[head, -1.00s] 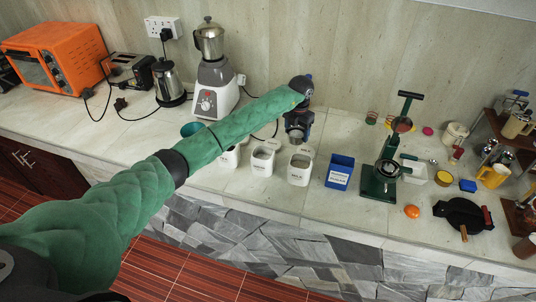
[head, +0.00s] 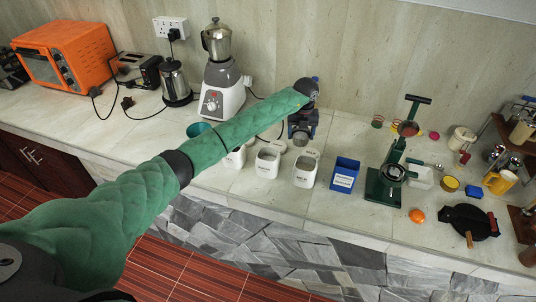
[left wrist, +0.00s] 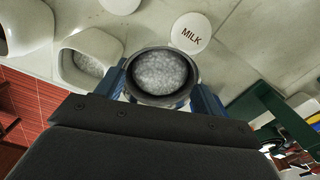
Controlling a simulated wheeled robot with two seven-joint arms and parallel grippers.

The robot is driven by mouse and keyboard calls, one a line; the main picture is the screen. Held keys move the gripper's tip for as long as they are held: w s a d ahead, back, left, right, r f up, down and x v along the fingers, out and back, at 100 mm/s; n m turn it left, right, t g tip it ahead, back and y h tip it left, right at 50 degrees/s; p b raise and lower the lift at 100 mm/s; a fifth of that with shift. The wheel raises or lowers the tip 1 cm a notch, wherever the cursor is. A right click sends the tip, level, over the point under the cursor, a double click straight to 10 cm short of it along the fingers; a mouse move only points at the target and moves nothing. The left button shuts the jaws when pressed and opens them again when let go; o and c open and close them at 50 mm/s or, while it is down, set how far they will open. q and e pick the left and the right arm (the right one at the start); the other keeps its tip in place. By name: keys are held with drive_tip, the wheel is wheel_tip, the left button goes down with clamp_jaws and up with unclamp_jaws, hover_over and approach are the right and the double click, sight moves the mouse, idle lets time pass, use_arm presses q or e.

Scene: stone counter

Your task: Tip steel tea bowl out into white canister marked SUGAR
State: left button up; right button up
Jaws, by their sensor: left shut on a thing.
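My left gripper (head: 301,137) is above the counter just behind the row of white canisters. In the left wrist view its blue fingers are shut on the steel tea bowl (left wrist: 162,101), which is level and full of pale grains. The bowl is hard to make out in the head view. White canisters stand in front: left (head: 234,158), middle (head: 267,164) and right (head: 304,173). Their labels are too small to read surely, so I cannot tell which is SUGAR. An open white canister (left wrist: 105,45) with pale grains is left of the bowl in the wrist view, apart from it. My right gripper is out of view.
A blue box (head: 343,175) and a green press (head: 384,186) stand to the right. A mixer (head: 221,88) stands behind my left arm. A teal bowl (head: 198,129) is partly behind that arm.

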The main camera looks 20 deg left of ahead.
sight(293, 141)
use_arm(q)
drive_tip(key=shift+r, duration=0.1)
drive_tip(key=shift+s+a+r+t+h+p, duration=0.25)
drive_tip(key=shift+s+a+t+h, duration=0.1)
drive_tip(key=shift+a+h, duration=0.1)
drive_tip(key=shift+s+a+r+t+h+p, duration=0.1)
drive_tip(key=shift+s+a+t+h+p, duration=0.15)
drive_tip(key=shift+a+t+h, duration=0.15)
drive_tip(key=shift+s+f+h, duration=0.15)
drive_tip(key=shift+f+h, duration=0.05)
drive_tip(key=shift+h, duration=0.05)
drive_tip(key=shift+s+a+f+t+h, duration=0.25)
drive_tip(key=shift+s+a+t+h, duration=0.15)
drive_tip(key=shift+a+t+h, duration=0.15)
drive_tip(key=shift+s+a+r+t+h, duration=0.45)
drive_tip(key=shift+s+a+t+h, duration=0.15)
drive_tip(key=shift+a+h, duration=0.25)
drive_tip(key=shift+a, duration=0.2)
drive_tip(key=shift+s+a+r, duration=0.1)
drive_tip(key=shift+s+r, duration=0.05)
drive_tip(key=shift+s, duration=0.15)
